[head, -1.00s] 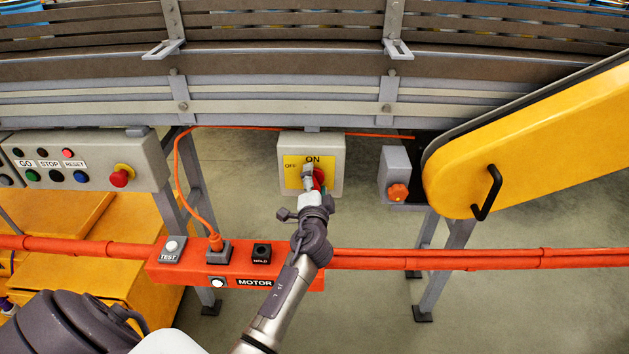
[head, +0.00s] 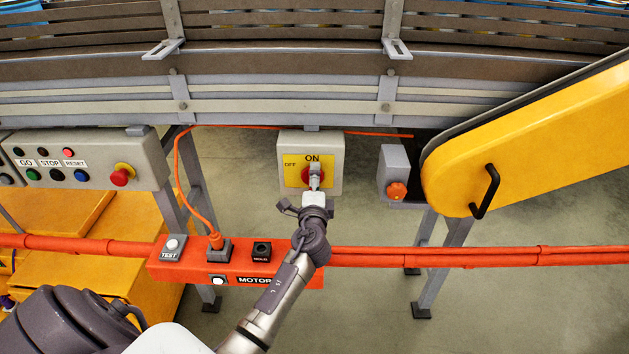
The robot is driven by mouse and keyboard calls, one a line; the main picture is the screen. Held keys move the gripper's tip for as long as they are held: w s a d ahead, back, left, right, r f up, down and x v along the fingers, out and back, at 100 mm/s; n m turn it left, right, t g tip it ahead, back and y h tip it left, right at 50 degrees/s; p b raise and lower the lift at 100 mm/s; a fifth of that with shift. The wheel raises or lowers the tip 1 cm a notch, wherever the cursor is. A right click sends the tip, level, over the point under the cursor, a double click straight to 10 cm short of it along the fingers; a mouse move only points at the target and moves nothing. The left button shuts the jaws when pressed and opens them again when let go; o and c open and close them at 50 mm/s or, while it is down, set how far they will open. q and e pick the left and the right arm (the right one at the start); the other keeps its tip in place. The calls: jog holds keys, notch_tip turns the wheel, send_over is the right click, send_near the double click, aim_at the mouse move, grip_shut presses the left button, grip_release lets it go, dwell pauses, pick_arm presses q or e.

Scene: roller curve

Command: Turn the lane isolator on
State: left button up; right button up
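The lane isolator (head: 333,184) is a grey box under the conveyor. Its yellow plate is marked ON at the top and OFF at the left. Its red rotary knob (head: 304,176) shows on both sides of my fingers, which hide the middle, so the way its handle points cannot be told. My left gripper (head: 315,172) is in front of the knob, its fingers at or very near it. They look narrow and end-on, and whether they are closed on the handle cannot be made out. My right gripper is out of view.
A control box (head: 98,160) with GO, STOP, RESET and a red mushroom button is at left. An orange MOTOR rail (head: 200,267) with switches and a plug runs below. A grey box with an orange knob (head: 396,191) and a yellow guard (head: 530,140) are at right.

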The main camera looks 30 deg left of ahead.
pick_arm(q)
jog(key=o, duration=1.2)
jog(key=shift+c, duration=0.2)
jog(key=shift+d, duration=0.1)
jog(key=shift+s+d+f, duration=0.1)
jog(key=shift+s+d, duration=0.05)
jog(key=shift+s, duration=0.15)
jog(key=v, duration=1.1)
jog(key=shift+s, duration=0.15)
